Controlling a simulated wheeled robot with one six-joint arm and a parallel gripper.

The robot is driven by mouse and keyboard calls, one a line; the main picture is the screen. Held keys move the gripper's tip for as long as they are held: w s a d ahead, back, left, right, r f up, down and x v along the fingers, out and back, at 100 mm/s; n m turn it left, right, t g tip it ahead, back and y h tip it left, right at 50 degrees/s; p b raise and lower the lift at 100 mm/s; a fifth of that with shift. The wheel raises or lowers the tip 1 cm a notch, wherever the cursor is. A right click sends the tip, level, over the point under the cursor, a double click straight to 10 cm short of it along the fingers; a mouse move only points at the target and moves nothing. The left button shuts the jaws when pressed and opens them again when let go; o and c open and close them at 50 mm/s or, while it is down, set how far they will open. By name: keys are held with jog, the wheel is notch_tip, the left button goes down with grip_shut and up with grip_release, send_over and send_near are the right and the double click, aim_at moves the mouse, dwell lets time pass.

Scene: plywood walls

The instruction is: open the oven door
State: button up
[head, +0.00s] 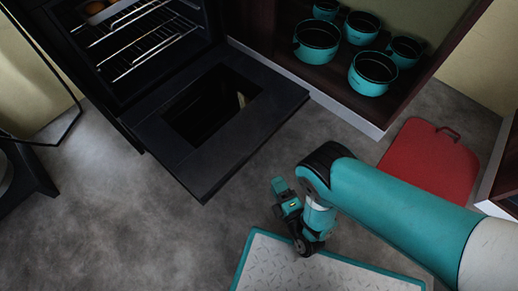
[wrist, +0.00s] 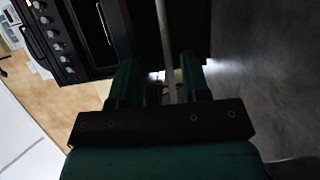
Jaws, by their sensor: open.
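The black oven door (head: 250,130) is folded down and stands wide open in the head view, with a dark window in its middle. The oven cavity behind it shows wire racks (head: 145,40). My gripper (head: 279,193) is just off the door's outer edge, to its lower right, with a visible gap in the picture. In the wrist view my gripper (wrist: 157,78) has its two teal fingers apart. A thin pale bar (wrist: 164,40) runs up between them; I cannot tell whether it is the door's handle or edge. Nothing is clearly held.
An open cabinet (head: 385,127) with several teal pots (head: 373,72) stands right of the oven. A red board (head: 430,160) lies on the floor at right. A pale teal-edged panel (head: 320,275) is at the bottom. Grey floor is clear left of it.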

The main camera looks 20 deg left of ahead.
aim_at(257, 150)
jog(key=shift+b+x, duration=7.1)
jog(key=shift+b, duration=2.6)
jog(key=shift+r, duration=0.1)
grip_shut()
